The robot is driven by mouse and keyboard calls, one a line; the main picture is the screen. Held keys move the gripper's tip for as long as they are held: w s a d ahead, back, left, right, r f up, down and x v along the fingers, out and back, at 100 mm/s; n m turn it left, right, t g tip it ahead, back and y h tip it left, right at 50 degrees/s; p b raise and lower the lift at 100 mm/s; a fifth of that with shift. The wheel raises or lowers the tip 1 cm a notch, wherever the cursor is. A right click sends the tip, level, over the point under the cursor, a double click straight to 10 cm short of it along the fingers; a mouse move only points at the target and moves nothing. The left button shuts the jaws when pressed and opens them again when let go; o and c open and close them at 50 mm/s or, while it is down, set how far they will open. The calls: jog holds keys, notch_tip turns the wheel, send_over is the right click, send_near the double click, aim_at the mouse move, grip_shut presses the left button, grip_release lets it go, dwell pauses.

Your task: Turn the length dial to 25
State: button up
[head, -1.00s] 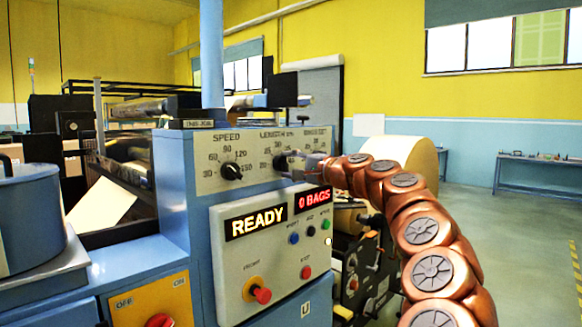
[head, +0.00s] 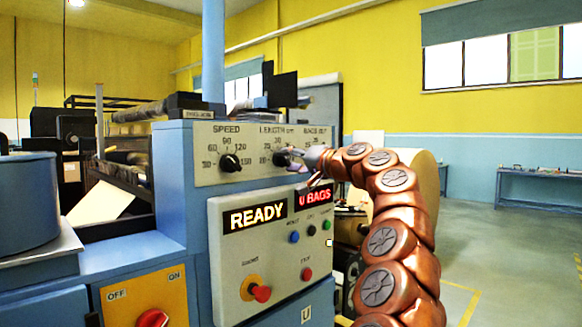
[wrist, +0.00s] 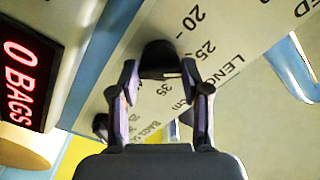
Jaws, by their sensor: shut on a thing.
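The black length dial (head: 281,159) is on the pale scale panel, under the lettering LENGTH. It also shows in the wrist view (wrist: 160,57), with printed 20, 25 and 35 around it. My gripper (head: 292,156) reaches it from the right; in the wrist view its two fingers (wrist: 160,73) stand on either side of the knob and are shut on it. The fingers hide part of the dial. I cannot make out where its pointer stands.
The speed dial (head: 230,162) is to the left on the same panel (head: 203,140). Below are the READY display (head: 254,217), a bags counter (head: 314,196), small buttons and a red-and-yellow knob (head: 256,290). Another black dial (wrist: 100,124) is close by in the wrist view.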

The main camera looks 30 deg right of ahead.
jog(key=shift+n, duration=0.5)
jog(key=o, duration=1.1)
jog(key=shift+o, duration=0.2)
jog(key=v, duration=1.2)
dwell(0.7)
